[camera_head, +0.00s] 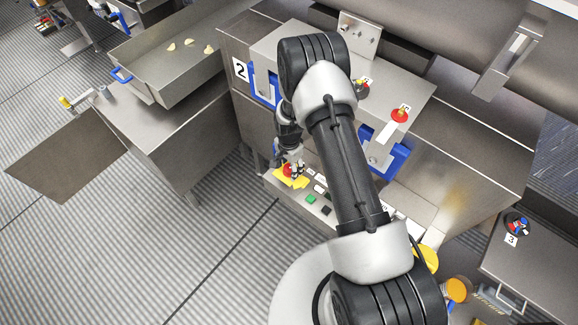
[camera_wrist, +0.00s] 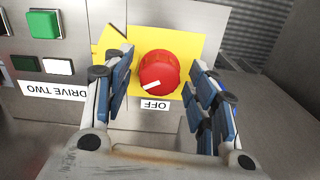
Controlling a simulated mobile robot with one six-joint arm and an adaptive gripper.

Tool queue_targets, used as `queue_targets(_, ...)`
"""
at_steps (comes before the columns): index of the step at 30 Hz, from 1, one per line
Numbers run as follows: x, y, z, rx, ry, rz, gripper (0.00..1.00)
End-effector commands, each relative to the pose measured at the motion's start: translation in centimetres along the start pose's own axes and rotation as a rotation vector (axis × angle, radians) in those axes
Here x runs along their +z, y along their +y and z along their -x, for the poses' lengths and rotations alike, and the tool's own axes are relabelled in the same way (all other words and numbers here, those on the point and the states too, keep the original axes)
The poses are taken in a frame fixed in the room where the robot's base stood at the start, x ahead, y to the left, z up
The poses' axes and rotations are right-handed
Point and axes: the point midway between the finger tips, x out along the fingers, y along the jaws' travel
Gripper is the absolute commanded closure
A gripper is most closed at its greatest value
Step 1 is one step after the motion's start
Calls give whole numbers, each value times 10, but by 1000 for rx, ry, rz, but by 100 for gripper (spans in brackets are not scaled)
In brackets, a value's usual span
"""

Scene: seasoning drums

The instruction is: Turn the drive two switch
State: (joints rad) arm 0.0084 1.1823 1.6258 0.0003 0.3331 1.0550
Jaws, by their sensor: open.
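The drive two switch is a red round knob (camera_wrist: 158,73) on a yellow plate (camera_wrist: 188,42) in the wrist view. Its white mark points to the lower left, close to an upside-down OFF label (camera_wrist: 155,104). An upside-down DRIVE TWO label (camera_wrist: 53,91) sits left of the plate. My gripper (camera_wrist: 160,66) is open, with one blue-padded finger on each side of the knob. A gap shows at both sides; I cannot tell its depth over the knob. In the head view the red knob (camera_head: 287,170) is partly hidden by my gripper (camera_head: 293,165).
A green button (camera_wrist: 43,24) and dark buttons lie left of the knob. The control panel (camera_head: 318,192) fronts a steel machine marked 2 (camera_head: 240,70). Open striped floor (camera_head: 160,240) lies to the left.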

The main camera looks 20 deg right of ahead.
Motion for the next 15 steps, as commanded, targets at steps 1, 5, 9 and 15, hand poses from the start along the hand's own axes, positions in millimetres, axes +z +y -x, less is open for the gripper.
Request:
queue_targets(1,0,0,0,0,0,1,47)
queue_targets(5,0,0,0,0,0,1,47)
queue_targets(9,0,0,3,-1,1,1,47)
queue_targets(15,-1,-1,33,-3,2,1,47)
